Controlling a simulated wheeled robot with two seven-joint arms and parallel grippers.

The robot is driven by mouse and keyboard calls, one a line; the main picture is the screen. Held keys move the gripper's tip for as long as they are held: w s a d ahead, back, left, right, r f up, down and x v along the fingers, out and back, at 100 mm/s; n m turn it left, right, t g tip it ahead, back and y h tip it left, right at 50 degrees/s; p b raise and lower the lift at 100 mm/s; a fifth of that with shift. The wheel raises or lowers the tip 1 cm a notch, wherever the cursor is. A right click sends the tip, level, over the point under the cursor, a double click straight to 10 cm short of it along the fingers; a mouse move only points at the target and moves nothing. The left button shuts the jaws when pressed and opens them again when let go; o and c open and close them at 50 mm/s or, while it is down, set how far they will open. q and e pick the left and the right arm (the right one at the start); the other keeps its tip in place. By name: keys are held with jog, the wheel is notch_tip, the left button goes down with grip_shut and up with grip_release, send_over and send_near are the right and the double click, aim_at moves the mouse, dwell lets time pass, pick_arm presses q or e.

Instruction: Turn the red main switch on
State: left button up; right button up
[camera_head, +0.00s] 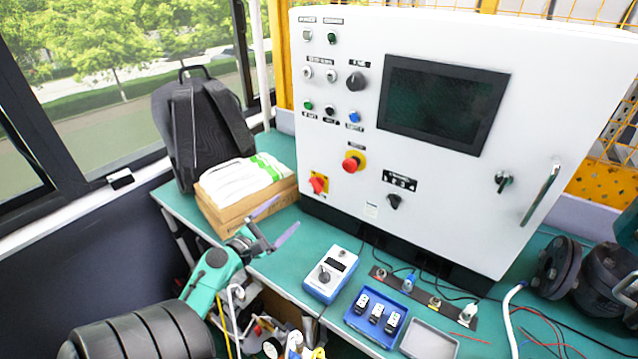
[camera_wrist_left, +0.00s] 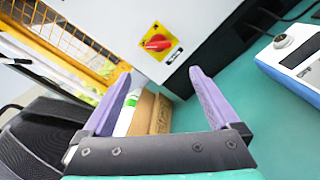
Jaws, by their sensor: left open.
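The red main switch (camera_head: 318,184) is a red rotary handle on a yellow plate at the lower left of the white control cabinet (camera_head: 350,220). In the left wrist view the red switch (camera_wrist_left: 157,43) lies ahead, above the space between my fingers, its handle roughly level across the plate. My left gripper (camera_head: 284,221) is open and empty, below and left of the switch, apart from the cabinet. Its two purple fingers also show in the left wrist view (camera_wrist_left: 162,98). My right gripper is in neither view.
A cardboard box (camera_head: 240,214) with white packs on top stands left of the cabinet, close to my left gripper. A black backpack (camera_head: 198,125) is behind it. A blue-white meter (camera_head: 331,274) and a blue tray (camera_head: 376,318) stand on the green table. A red emergency button (camera_head: 350,164) is near the switch.

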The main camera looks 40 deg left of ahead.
aim_at(316, 185)
pick_arm(q)
jog(key=w+a+p, duration=0.1)
jog(key=w+p, duration=0.1)
jog(key=w, duration=1)
jog(key=shift+w+r, duration=0.2)
jog(key=shift+r, duration=0.05)
jog(key=shift+a, duration=0.15)
jog(key=c, duration=1.3)
jog(key=shift+f, duration=0.1)
jog(key=shift+c, duration=0.4)
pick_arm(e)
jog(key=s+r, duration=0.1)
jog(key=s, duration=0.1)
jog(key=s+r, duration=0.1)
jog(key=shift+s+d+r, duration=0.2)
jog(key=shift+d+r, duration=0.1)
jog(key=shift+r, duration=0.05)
